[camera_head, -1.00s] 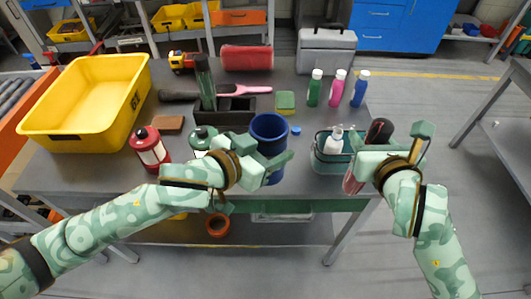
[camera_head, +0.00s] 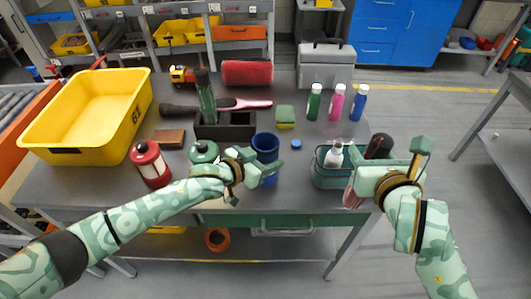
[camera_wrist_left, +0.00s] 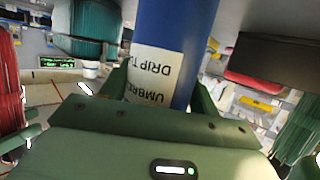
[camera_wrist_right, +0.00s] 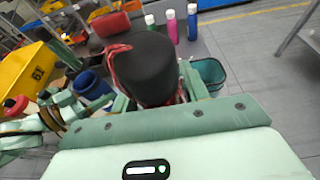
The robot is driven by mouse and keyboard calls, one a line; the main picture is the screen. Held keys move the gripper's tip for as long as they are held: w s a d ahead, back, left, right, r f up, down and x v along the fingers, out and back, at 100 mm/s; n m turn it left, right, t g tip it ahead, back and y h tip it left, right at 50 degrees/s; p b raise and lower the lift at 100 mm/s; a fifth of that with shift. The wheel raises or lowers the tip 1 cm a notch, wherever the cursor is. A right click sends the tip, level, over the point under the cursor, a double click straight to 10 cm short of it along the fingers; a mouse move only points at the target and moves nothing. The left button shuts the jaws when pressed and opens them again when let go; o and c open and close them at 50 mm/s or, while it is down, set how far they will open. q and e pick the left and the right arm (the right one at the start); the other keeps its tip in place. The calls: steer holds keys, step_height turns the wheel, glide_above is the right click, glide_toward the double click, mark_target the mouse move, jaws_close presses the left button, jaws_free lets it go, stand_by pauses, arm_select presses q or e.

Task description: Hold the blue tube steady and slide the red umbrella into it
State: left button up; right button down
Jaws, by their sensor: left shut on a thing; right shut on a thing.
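The blue tube (camera_head: 265,147) stands roughly upright, open end up, near the front of the table. My left gripper (camera_head: 268,170) is shut on it from the left side. In the left wrist view the tube (camera_wrist_left: 185,35) with its white label lies between the fingers. My right gripper (camera_head: 362,172) is shut on the red umbrella, to the right of the tube and apart from it. The umbrella's black handle (camera_head: 379,146) points up and its red part hangs below the gripper. In the right wrist view the handle (camera_wrist_right: 148,65) has a red cord. The umbrella's tip is not clear.
A teal caddy (camera_head: 320,181) with a white bottle stands beside the umbrella. A red canister (camera_head: 151,165), dark organizer (camera_head: 238,131), green sponge (camera_head: 285,117) and yellow bin (camera_head: 38,141) occupy the left and middle. Several bottles stand at the back right. A blue cap (camera_head: 296,144) lies behind the tube.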

arm_select(q)
steer(key=shift+f, duration=0.25)
steer(key=shift+f, duration=0.1)
steer(key=o, duration=0.9)
steer(key=shift+c, duration=0.2)
steer(key=c, duration=0.9)
steer(key=shift+o, duration=0.2)
